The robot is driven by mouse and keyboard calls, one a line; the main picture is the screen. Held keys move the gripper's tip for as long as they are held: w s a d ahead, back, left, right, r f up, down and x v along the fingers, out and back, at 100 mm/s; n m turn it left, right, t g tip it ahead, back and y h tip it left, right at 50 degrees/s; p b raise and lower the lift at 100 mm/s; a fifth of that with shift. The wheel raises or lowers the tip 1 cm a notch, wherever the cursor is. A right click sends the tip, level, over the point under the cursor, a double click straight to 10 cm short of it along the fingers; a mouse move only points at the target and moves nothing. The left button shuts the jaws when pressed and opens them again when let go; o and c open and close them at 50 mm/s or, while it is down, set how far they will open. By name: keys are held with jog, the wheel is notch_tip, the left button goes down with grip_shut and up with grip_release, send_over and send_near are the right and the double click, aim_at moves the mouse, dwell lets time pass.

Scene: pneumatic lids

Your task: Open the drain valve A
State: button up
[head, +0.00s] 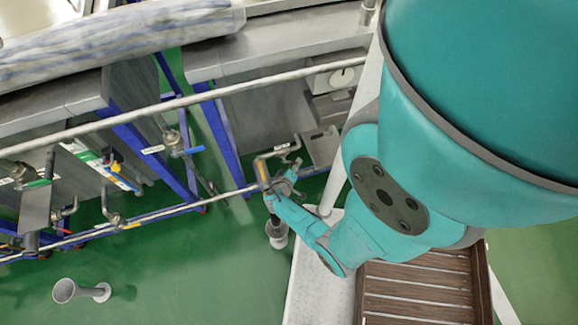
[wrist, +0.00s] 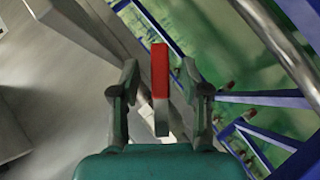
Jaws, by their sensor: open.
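In the wrist view a valve lever (wrist: 160,72), red on its upper part and grey at its lower end, stands between the two fingers of my gripper (wrist: 159,88). The fingers are open, with a visible gap on each side of the lever. In the head view my gripper (head: 272,190) is at the thin pipe run beside a short bent pipe with a small white label (head: 281,147). The label is too small to read, so I cannot tell the valve's letter. The valve body is mostly hidden by my gripper.
A long horizontal pipe (head: 150,110) runs above. Blue frame legs (head: 222,135) and grey tanks stand behind. Another valve with a blue part (head: 175,142) is to the left. A grey funnel-like pipe (head: 66,290) stands on the open green floor. A slatted wooden platform (head: 415,290) is at lower right.

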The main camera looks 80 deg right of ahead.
jog(key=v, duration=0.9)
jog(key=shift+a, duration=0.25)
jog(key=shift+w+r, duration=0.1)
jog(key=shift+c, duration=0.3)
